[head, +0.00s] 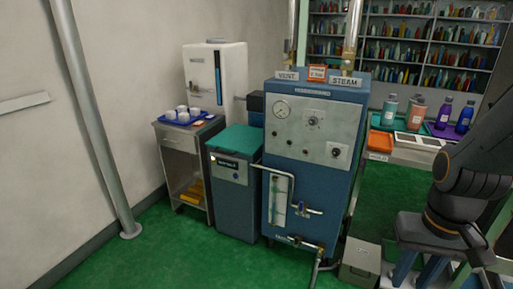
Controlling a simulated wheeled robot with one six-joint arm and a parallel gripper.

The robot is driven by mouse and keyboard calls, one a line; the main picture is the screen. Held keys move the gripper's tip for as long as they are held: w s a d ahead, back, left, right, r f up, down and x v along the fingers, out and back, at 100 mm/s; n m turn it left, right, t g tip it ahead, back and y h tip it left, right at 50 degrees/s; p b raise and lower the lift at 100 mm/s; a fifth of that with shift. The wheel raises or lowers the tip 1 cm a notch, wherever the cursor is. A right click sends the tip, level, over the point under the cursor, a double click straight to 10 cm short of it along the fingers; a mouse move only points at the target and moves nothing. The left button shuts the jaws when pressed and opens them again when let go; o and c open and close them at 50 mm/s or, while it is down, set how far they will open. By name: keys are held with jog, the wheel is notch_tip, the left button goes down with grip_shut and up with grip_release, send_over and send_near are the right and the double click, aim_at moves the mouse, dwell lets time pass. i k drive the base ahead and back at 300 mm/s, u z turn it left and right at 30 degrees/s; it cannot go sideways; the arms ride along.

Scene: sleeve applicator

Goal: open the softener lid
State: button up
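The softener (236,190) appears to be the blue cabinet with a small dark label on its front; the label is too small to read surely. Its green lid (236,139) lies flat on top and looks shut. It stands on the floor just left of the tall blue boiler. My arm shows at the right edge, well away from the softener, with the boiler between them in the picture. My gripper itself does not show.
The boiler (308,150) has gauges, a sight glass and a pipe (292,185) sticking out in front, near the softener. A steel cart (180,145) with a blue tray of cups stands left. The green floor (170,260) in front is clear.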

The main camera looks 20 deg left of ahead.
aim_at(242, 139)
jog(key=z, duration=0.15)
jog(key=i, duration=0.55)
jog(key=u, duration=0.85)
jog(key=i, duration=0.95)
jog(key=u, duration=0.3)
